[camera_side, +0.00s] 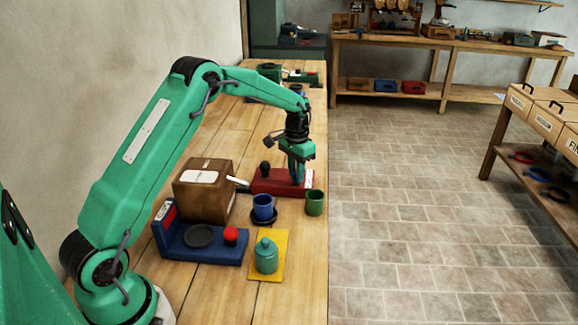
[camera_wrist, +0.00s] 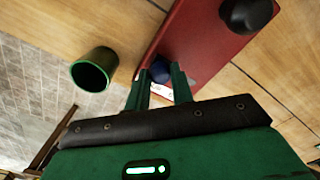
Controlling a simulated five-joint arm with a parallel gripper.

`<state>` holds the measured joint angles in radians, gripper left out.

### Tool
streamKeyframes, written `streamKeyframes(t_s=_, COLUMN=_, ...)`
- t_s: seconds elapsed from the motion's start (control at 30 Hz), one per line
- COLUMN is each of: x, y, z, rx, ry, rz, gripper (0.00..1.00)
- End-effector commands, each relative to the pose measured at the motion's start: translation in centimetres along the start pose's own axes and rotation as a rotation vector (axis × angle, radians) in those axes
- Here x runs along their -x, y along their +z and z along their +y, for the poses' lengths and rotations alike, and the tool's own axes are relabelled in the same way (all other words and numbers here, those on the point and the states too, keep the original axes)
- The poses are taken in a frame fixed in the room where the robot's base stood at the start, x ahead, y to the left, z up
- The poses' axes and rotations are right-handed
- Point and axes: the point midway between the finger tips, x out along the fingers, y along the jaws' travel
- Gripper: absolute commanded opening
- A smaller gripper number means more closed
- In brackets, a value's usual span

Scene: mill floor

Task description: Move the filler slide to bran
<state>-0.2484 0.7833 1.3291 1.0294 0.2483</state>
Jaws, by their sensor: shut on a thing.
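The filler is a long red block (camera_side: 278,182) on the bench in the side view, with a black knob (camera_side: 265,168) at its left end. The red block also fills the upper right of the wrist view (camera_wrist: 205,45), with its black knob (camera_wrist: 248,14). My gripper (camera_side: 297,178) reaches down over the right part of the block. In the wrist view my gripper (camera_wrist: 160,75) is shut on a small dark blue slide knob (camera_wrist: 160,71). A white label shows just below the knob, partly hidden by my fingers, and its wording cannot be read.
A green cup (camera_side: 314,203) stands close to the block's front right. A blue cup (camera_side: 263,207) on a dark saucer stands in front of it. A brown box (camera_side: 204,190), a blue base (camera_side: 205,247) and a teal jar (camera_side: 265,255) on a yellow mat stand nearer.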

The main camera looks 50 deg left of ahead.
Motion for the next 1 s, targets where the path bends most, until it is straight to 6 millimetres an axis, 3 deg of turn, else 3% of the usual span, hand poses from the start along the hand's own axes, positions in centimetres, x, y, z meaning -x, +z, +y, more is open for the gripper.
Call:
streamKeyframes(t_s=0.7, x=0.1, y=-4.0, z=-3.9, rx=0.001, ry=-0.001, rz=0.004, gripper=0.00)
streamKeyframes(t_s=1.0, x=0.2, y=-4.7, z=-4.7, rx=0.001, ry=-0.002, rz=0.007, gripper=0.00)
